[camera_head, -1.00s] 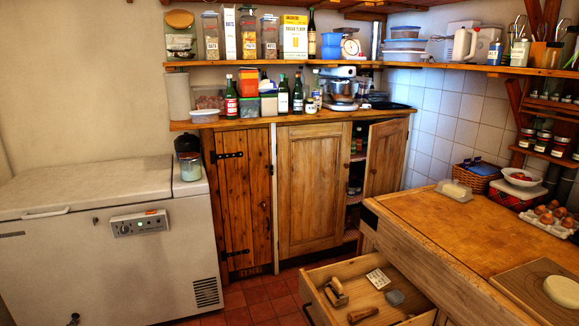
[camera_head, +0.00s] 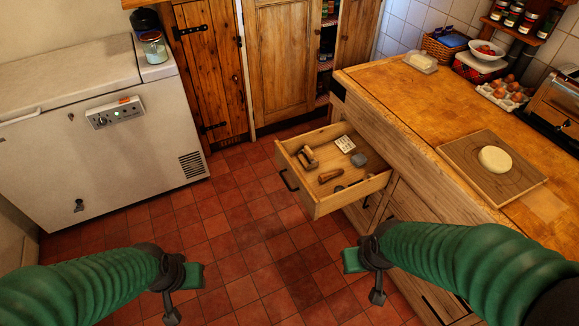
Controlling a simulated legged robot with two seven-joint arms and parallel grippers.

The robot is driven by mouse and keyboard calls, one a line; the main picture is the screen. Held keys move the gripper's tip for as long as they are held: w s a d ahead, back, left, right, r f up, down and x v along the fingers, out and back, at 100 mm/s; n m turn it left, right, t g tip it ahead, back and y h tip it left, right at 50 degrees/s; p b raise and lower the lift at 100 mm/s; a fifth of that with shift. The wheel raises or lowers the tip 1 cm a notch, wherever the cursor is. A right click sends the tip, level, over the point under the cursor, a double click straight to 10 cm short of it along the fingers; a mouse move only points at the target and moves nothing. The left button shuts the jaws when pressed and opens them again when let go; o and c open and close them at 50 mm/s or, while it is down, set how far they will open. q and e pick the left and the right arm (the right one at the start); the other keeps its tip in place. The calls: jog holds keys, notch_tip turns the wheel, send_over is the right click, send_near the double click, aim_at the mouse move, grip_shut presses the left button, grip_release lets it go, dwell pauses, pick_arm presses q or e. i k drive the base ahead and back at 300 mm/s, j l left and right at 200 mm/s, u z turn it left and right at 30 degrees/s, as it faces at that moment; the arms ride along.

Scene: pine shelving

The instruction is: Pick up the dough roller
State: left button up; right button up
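A loose wooden handle (camera_head: 330,175) lies nearer the drawer front, so I cannot tell for sure which is the roller. My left gripper (camera_head: 183,294) is over the tiled floor at lower left, its fingers apart and empty. My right gripper (camera_head: 364,277) is below and in front of the drawer, fingers apart and empty. Both are clear of the drawer.
The drawer also holds a white card (camera_head: 345,144) and a grey item (camera_head: 359,160). The wooden counter (camera_head: 400,95) bears a board (camera_head: 465,175) with dough (camera_head: 495,159). A white chest freezer (camera_head: 130,150) stands left. The red tile floor (camera_head: 240,230) between is clear.

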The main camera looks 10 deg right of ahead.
aim_at(306, 151)
jog(key=z, duration=1.65)
jog(key=u, duration=1.3)
jog(key=z, duration=0.35)
jog(key=i+j+z, duration=0.15)
jog(key=z, duration=0.3)
jog(key=i+j+z, duration=0.1)
jog(key=j+z, duration=0.15)
jog(key=z, duration=0.2)
jog(key=i+j+z, duration=0.1)
jog(key=j+z, duration=0.45)
jog(key=z, duration=0.3)
jog(key=j+z, duration=0.3)
jog(key=z, duration=0.15)
jog(key=j, duration=0.4)
jog(key=k+j+z, duration=0.15)
jog(key=j, duration=0.7)
jog(key=k+j+z, duration=0.1)
jog(key=j, duration=0.3)
jog(key=k+j+z, duration=0.1)
jog(key=j, duration=0.3)
jog(key=k+j, duration=0.15)
jog(key=j, duration=0.25)
jog(key=k+j+z, duration=0.1)
jog(key=j, duration=0.3)
